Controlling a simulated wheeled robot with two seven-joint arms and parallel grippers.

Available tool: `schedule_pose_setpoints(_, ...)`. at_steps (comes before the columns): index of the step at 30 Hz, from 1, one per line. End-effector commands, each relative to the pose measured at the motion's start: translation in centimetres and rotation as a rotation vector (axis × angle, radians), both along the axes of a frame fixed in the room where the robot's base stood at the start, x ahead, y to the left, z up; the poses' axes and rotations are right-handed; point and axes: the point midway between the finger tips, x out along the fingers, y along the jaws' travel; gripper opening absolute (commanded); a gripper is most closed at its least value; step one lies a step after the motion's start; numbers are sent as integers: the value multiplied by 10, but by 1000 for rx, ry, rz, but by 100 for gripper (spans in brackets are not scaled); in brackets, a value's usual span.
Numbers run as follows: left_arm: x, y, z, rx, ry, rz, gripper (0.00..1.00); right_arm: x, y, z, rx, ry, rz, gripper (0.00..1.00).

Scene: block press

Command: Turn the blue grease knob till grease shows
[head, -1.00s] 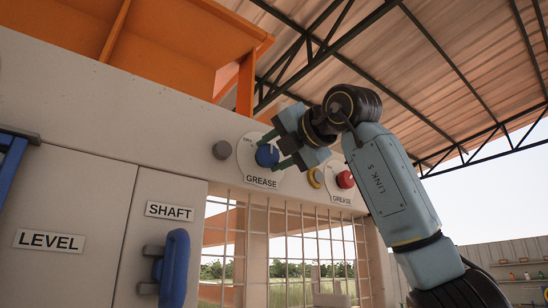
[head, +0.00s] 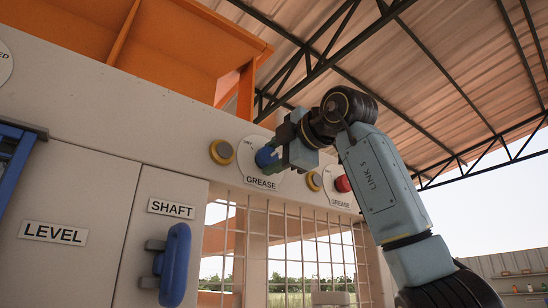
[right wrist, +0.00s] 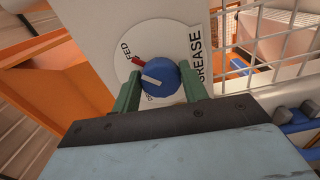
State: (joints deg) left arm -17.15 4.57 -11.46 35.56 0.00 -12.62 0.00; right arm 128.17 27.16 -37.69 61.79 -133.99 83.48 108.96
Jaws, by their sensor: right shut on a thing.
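The blue grease knob (head: 266,156) sits on a round white dial above a GREASE label (head: 262,183). In the right wrist view the knob (right wrist: 160,79) shows between green fingers, with a white mark on its face. The dial (right wrist: 178,38) carries the word FED, a red mark beside the knob, and a second word partly hidden by a finger. My right gripper (right wrist: 160,92) is shut on the knob; in the head view its body hides the knob's right side. My left gripper is not in view.
An amber round lamp (head: 222,152) is left of the dial. Another amber round (head: 314,181) and a red knob (head: 342,184) are on the right. A blue handle (head: 175,265) stands out below the SHAFT label. A wire grid (head: 285,240) lies under the dials.

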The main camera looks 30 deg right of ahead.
Motion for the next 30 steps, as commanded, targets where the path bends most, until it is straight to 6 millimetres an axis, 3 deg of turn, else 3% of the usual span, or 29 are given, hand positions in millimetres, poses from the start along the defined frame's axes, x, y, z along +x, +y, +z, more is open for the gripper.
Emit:
schedule_pose_setpoints(18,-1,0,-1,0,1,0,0,0,0,0,40,2,-1,21)
schedule_pose_setpoints(19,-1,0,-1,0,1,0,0,0,0,0,40,2,-1,46)
schedule_pose_setpoints(23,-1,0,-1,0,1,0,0,0,0,0,40,2,-1,63)
schedule_pose_setpoints(30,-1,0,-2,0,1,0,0,0,0,0,39,3,0,64)
